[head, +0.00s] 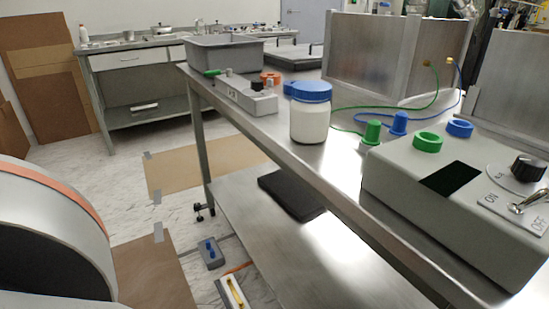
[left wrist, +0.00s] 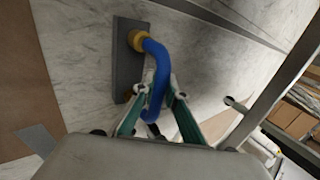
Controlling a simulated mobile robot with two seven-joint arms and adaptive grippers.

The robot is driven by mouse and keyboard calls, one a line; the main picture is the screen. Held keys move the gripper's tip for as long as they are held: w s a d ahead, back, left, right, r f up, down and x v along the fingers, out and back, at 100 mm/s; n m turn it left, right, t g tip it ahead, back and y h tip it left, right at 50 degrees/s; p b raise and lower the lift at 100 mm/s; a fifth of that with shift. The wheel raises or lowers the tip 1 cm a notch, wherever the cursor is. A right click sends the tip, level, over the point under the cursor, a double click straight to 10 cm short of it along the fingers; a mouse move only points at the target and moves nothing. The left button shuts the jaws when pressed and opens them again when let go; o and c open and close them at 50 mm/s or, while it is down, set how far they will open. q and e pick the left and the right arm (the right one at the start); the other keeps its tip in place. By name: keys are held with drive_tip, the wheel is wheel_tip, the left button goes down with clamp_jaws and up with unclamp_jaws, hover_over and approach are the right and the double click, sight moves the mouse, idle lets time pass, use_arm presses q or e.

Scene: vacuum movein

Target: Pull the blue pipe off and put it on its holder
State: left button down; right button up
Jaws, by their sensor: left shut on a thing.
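In the left wrist view, a thick curved blue pipe (left wrist: 159,62) with a yellow end (left wrist: 137,40) sits over a dark grey plate (left wrist: 127,70). My left gripper (left wrist: 164,90), with teal fingers, is shut on the pipe's middle, and the pipe's lower end bends back between the fingers. I cannot tell whether the yellow end is fixed to the plate or only in front of it. My left gripper does not show in the head view, and my right gripper is in neither view.
A steel table (head: 290,140) carries a grey control box (head: 455,200), a white jar with blue lid (head: 310,120), a grey bin (head: 222,52) and a metal chamber (head: 375,55). A small grey block with blue pegs (head: 210,252) lies on the floor beside the table.

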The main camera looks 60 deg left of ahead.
use_arm(q)
drive_tip(key=c, duration=2)
unclamp_jaws()
drive_tip(key=shift+o, duration=0.2)
drive_tip(key=v, duration=1.2)
drive_tip(key=shift+w+d+r, duration=0.1)
